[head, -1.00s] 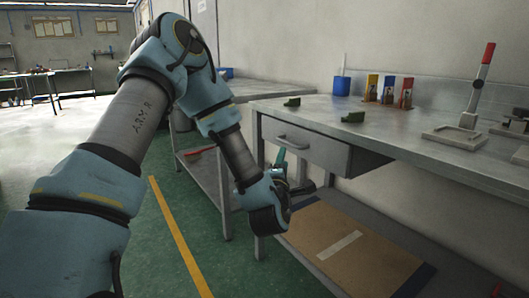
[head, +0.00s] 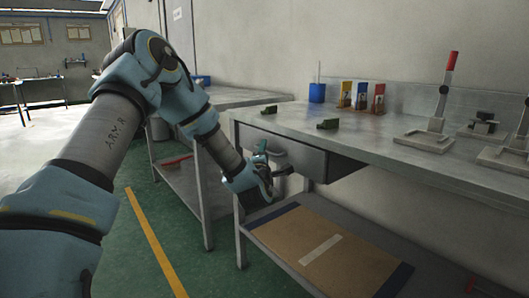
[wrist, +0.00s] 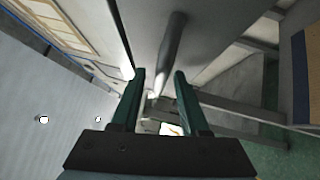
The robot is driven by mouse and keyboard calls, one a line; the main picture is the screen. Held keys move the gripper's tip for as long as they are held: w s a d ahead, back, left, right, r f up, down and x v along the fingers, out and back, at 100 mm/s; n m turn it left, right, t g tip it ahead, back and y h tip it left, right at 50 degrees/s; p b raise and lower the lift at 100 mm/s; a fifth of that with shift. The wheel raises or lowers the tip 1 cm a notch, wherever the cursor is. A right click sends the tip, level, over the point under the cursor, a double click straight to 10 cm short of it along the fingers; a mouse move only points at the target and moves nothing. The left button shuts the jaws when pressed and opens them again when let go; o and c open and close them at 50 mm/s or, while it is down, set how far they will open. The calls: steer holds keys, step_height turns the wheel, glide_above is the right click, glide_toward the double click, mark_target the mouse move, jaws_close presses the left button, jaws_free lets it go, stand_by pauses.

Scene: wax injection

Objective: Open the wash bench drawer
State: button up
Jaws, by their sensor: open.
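The wash bench drawer (head: 308,158) is a grey metal box under the left end of the bench top (head: 350,136). It looks shut. In the head view my gripper (head: 274,158) is in front of the drawer's left part and partly hides the handle (head: 268,147). In the wrist view my gripper (wrist: 160,72) has its two green fingers apart. The grey handle bar (wrist: 171,48) runs lengthwise ahead, in line with the gap between the fingers. Whether the fingers touch it I cannot tell.
A lower shelf with a brown board (head: 310,246) lies below the drawer. Green blocks (head: 328,124), a blue cup (head: 317,92) and a red-handled press (head: 441,90) stand on top. Another bench (head: 240,97) is behind left. The green floor at left is clear.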

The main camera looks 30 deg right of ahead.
jaws_close()
stand_by(1.4)
